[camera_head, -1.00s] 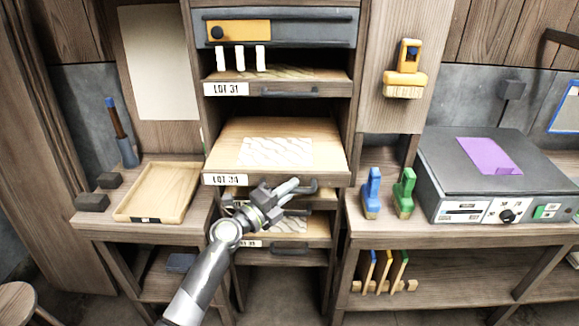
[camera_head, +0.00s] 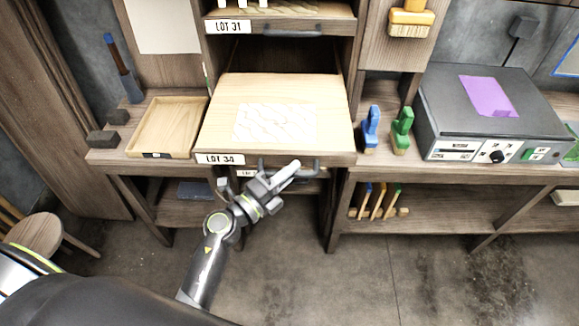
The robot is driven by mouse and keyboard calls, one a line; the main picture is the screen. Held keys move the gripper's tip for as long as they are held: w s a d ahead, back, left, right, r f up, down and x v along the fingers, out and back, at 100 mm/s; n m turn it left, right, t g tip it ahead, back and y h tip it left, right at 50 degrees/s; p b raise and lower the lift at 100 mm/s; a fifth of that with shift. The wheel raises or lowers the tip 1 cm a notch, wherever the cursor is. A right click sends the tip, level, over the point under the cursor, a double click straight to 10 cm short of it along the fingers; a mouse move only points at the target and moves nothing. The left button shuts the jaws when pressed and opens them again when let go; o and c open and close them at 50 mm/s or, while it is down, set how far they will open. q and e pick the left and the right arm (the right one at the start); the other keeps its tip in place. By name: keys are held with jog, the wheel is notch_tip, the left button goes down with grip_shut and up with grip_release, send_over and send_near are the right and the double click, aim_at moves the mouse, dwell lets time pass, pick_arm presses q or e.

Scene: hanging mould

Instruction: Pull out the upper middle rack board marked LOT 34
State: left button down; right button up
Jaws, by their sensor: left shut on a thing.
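The LOT 34 rack board (camera_head: 220,120) is a pale wooden board in the middle of the rack, extended well out toward me. Its white label (camera_head: 220,159) is at the left of its front edge, and a patterned whitish sheet (camera_head: 276,123) lies on top. A dark bar handle (camera_head: 300,170) runs along its front edge. My left gripper (camera_head: 282,178) is at this handle and is shut on it; the fingers partly hide the handle. My right gripper is not in view.
The LOT 31 board (camera_head: 330,24) sits above. A shallow wooden tray (camera_head: 168,128) is on the left bench. Blue (camera_head: 371,128) and green (camera_head: 402,131) brushes and a grey machine (camera_head: 475,105) stand right. A stool (camera_head: 38,235) is at lower left; floor in front is open.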

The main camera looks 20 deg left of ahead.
pick_arm(q)
jog(key=c, duration=1.4)
grip_release()
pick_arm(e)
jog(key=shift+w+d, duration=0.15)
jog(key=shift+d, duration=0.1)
